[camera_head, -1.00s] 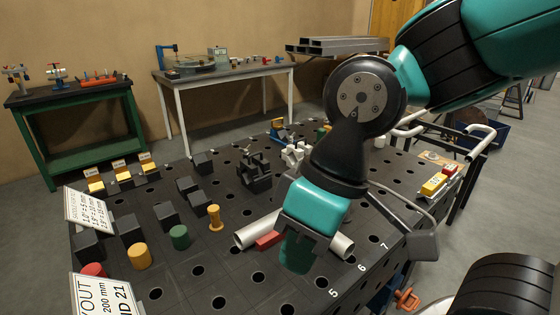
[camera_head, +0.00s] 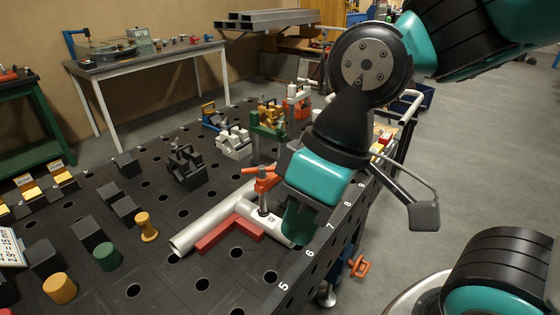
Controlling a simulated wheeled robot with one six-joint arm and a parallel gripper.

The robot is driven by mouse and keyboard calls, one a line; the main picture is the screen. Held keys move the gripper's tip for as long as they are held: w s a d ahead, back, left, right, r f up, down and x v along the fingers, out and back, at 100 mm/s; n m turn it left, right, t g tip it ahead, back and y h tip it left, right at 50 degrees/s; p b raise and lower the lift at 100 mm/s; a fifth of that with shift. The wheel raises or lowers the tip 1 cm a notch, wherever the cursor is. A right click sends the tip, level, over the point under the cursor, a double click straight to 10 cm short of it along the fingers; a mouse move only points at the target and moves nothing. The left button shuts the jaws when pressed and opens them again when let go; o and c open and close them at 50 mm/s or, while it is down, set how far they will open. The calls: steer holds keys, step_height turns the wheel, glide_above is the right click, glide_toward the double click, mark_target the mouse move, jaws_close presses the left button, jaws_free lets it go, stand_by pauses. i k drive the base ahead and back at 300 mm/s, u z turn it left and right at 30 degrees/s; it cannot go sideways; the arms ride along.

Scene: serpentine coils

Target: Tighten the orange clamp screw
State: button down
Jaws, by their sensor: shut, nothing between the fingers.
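An orange clamp screw (camera_head: 262,180) with a cross handle stands upright on a dark spindle over the white-grey tubes, just left of my gripper. The spindle's foot is on or close to the tube marked with small print (camera_head: 272,218). A longer grey tube (camera_head: 212,222) and a red angled block (camera_head: 228,232) lie beside it on the black table. My gripper (camera_head: 297,226) points down at the right of the clamp, in front of part of the tubes. Its fingers are shut and hold nothing. Whether it touches the clamp cannot be told.
The black perforated table (camera_head: 180,285) carries dark blocks, a yellow spool (camera_head: 147,227), a green cylinder (camera_head: 107,256) and, behind, a green clamp (camera_head: 268,132) and silver blocks (camera_head: 234,143). Another orange handle (camera_head: 359,266) hangs below the table's right edge.

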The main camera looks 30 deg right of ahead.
mark_target(261, 170)
steer(key=k, duration=0.5)
steer(key=z, duration=1.45)
steer(key=i, duration=1.25)
steer(key=u, duration=2.35)
